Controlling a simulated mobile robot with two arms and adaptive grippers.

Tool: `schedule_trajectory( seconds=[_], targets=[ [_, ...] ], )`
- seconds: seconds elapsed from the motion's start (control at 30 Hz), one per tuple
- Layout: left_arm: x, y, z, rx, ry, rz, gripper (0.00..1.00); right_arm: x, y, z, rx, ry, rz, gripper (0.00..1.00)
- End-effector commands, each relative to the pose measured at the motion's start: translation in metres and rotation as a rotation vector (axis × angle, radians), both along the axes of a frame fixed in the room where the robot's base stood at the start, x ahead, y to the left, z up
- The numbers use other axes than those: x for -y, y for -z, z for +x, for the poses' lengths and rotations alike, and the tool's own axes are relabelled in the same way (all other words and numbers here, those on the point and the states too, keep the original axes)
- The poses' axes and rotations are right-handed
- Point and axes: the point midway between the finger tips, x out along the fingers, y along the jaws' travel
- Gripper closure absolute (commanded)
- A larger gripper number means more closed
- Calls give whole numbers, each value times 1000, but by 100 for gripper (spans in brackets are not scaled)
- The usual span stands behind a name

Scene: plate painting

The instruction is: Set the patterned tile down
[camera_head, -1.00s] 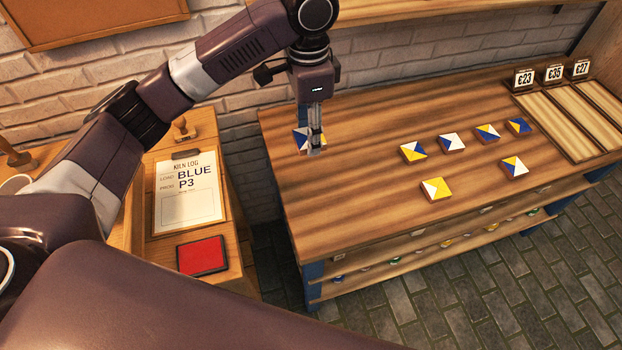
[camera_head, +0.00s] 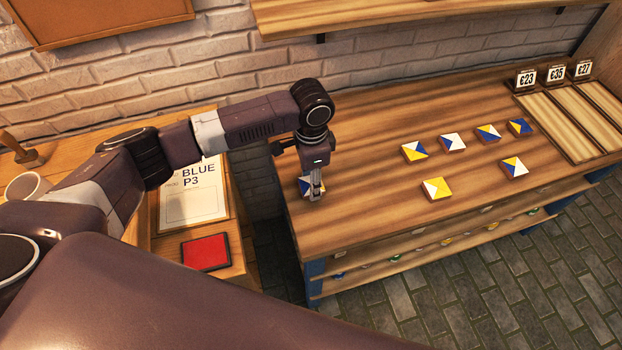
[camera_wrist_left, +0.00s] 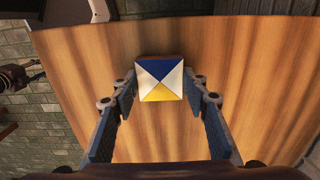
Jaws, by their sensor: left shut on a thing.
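The patterned tile (camera_wrist_left: 160,78), with blue, white and yellow triangles, is between the fingertips of my left gripper (camera_wrist_left: 160,88) in the left wrist view. The gripper is shut on it. In the head view, my left gripper (camera_head: 316,193) points down at the left end of the wooden table (camera_head: 365,215). The tile (camera_head: 304,186) is partly hidden behind its fingers. It is low at the tabletop; I cannot tell whether it touches. My right gripper is not in view.
Several other patterned tiles, one of them yellow and white (camera_head: 436,188), lie on the table to the right. Wooden trays (camera_head: 556,124) with price signs (camera_head: 555,74) stand at the far right. A clipboard (camera_head: 195,195) and a red pad (camera_head: 206,252) lie on the side bench at left.

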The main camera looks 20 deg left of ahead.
Motion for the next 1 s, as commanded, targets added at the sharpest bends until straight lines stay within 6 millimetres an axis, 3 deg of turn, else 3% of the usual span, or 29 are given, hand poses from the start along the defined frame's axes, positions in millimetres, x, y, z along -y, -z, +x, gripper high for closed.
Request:
schedule_trajectory(
  seconds=[0.33, 0.37, 0.5, 0.83, 1.0],
  targets=[
    [0, 2, 0, 0, -1, 0, 85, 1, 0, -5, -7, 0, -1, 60],
    [0, 2, 0, 0, -1, 0, 55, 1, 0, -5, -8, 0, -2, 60],
    [0, 2, 0, 0, -1, 0, 41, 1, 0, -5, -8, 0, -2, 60],
    [0, -2, 1, 3, 0, -1, 41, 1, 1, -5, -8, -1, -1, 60],
    [0, -25, 2, 5, 0, -2, 41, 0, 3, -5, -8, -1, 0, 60]
  ],
)
